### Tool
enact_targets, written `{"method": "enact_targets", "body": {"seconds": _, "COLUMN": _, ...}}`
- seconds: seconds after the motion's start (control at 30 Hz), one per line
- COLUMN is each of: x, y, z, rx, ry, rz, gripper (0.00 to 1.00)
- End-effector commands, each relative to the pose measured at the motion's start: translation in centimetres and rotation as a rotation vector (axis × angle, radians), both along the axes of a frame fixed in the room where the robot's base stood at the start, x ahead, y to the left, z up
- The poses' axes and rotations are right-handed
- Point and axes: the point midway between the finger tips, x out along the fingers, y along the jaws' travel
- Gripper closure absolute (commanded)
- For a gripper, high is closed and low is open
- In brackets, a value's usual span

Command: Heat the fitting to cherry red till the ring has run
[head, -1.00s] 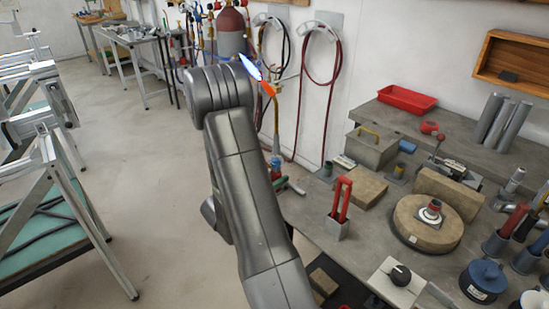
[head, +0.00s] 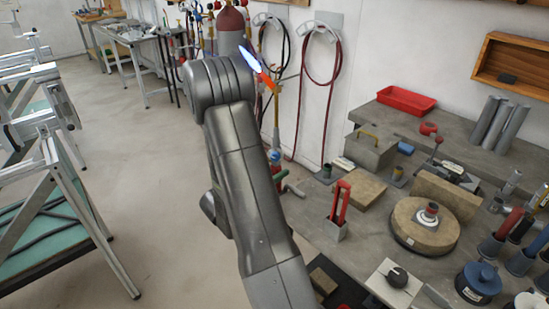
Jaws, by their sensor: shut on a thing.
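The fitting (head: 428,215) is a small pale metal piece with a reddish band at its top. It stands upright on a round tan firebrick (head: 408,233) on the bench at the right. The ring cannot be told apart at this size. A slim blue-white flame-like shape (head: 251,59) with an orange part (head: 265,80) below it shows beside the end of my arm, well left of and apart from the fitting. My gripper is hidden behind my arm, so its jaws and anything in them do not show.
The grey bench (head: 365,228) carries a tan block (head: 450,193), a metal box (head: 372,150), a red-handled tool in a holder (head: 338,208), a black-knobbed box (head: 396,283) and a blue-lidded pot (head: 481,283). Hoses (head: 320,75) hang on the wall. Open floor lies left.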

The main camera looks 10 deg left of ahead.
Motion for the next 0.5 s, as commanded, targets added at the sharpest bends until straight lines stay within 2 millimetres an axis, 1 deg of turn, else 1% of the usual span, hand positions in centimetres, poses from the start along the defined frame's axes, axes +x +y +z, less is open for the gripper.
{"method": "enact_targets", "body": {"seconds": 0.03, "x": 0.0, "y": 0.0, "z": 0.6, "rx": 0.000, "ry": -0.003, "rz": 0.000, "gripper": 0.98}}
{"method": "enact_targets", "body": {"seconds": 0.5, "x": 0.0, "y": 0.0, "z": 3.2, "rx": 0.001, "ry": -0.003, "rz": 0.000, "gripper": 0.98}}
